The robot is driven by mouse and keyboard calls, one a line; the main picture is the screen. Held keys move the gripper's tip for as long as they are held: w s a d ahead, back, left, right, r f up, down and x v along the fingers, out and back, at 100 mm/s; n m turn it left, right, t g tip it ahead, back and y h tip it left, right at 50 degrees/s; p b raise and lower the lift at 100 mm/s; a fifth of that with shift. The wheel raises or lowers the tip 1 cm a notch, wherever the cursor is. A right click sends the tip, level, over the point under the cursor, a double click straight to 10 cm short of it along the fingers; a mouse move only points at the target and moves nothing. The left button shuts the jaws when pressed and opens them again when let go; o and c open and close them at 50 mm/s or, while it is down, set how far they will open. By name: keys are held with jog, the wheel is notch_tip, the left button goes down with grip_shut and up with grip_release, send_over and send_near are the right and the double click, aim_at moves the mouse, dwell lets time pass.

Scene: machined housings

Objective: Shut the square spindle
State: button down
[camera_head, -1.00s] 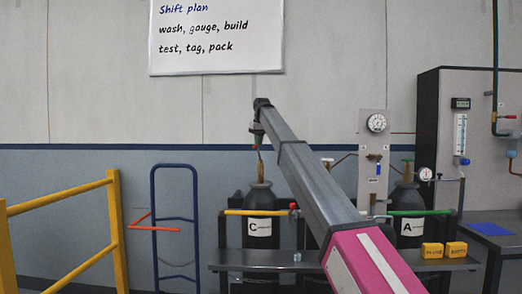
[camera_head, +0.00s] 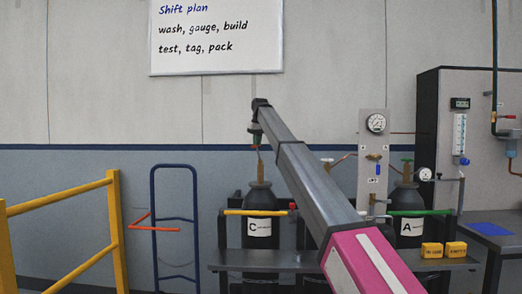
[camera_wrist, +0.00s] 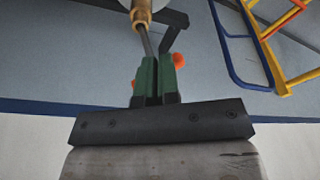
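My gripper (camera_head: 257,133) hangs at the end of my arm above the black cylinder marked C (camera_head: 260,198). Its green fingers (camera_wrist: 157,80) are closed on what looks like a key with a grey shaft (camera_wrist: 148,42). Orange ends (camera_wrist: 178,60) stick out on both sides of the fingers. The shaft runs from the fingers to the brass valve (camera_wrist: 141,14) on the cylinder, which also shows in the head view (camera_head: 260,170). The square spindle itself is hidden where shaft and brass meet; I cannot tell how deeply they fit.
A yellow bar (camera_head: 252,212) crosses in front of cylinder C. Cylinder A (camera_head: 408,205), with a green top, stands to the right beyond a gauge panel (camera_head: 374,143). Two yellow blocks (camera_head: 432,250) lie on the bench. A yellow rail (camera_head: 116,225) and blue frame (camera_head: 155,230) stand left.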

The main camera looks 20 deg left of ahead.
jog(key=shift+w+a+f, duration=0.3)
jog(key=shift+a+f, duration=0.2)
jog(key=shift+a, duration=0.25)
jog(key=shift+w+a, duration=0.3)
jog(key=shift+w, duration=0.6)
dwell(1.2)
jog(key=shift+s+f, duration=0.1)
jog(key=shift+s, duration=0.1)
jog(key=shift+s+d, duration=0.2)
jog(key=shift+s, duration=0.15)
jog(key=shift+w+a+r, duration=0.1)
jog(key=shift+w+r, duration=0.05)
jog(key=shift+r, duration=1.8)
jog(key=shift+w+a+v, duration=0.15)
jog(key=shift+w+v, duration=0.05)
jog(key=shift+v, duration=0.9)
jog(key=shift+w+a+v, duration=0.15)
jog(key=shift+v, duration=1)
